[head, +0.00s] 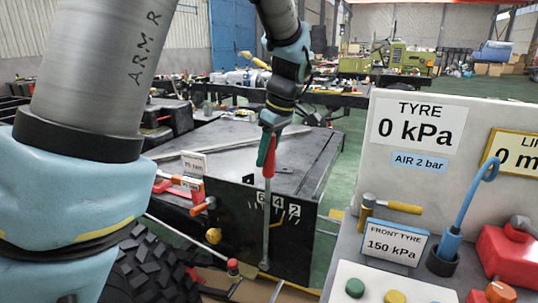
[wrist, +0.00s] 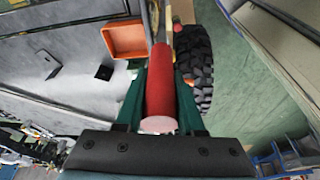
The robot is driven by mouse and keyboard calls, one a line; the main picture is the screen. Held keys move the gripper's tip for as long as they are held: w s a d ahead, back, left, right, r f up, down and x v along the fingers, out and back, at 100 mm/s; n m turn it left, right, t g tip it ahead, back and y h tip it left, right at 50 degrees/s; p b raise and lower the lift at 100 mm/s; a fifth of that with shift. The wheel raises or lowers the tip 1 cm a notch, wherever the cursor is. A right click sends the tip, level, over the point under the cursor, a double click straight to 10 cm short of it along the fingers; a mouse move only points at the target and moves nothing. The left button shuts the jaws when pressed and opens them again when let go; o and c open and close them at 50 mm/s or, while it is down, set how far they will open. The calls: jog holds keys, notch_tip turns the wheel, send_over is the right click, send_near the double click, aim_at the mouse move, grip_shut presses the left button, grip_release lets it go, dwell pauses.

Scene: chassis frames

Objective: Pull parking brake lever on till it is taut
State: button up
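The parking brake lever (head: 266,215) has a red grip and a grey metal shaft, and stands nearly upright in front of a black panel marked 6, 4, 2. My gripper (head: 267,150) is at its top, with green fingers on either side of the red grip. In the wrist view the red grip (wrist: 160,90) lies between the two green fingers of my gripper (wrist: 161,100), which appear to press against it. The lower shaft is hidden in the wrist view.
A dark chassis top (head: 250,150) lies behind the lever. A tyre (head: 150,265) is at lower left. An orange tray (wrist: 124,40) shows in the wrist view.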

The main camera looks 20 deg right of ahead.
jog(key=o, duration=0.5)
jog(key=shift+c, duration=0.2)
jog(key=b+v, duration=0.1)
jog(key=v, duration=0.9)
jog(key=shift+r, duration=0.35)
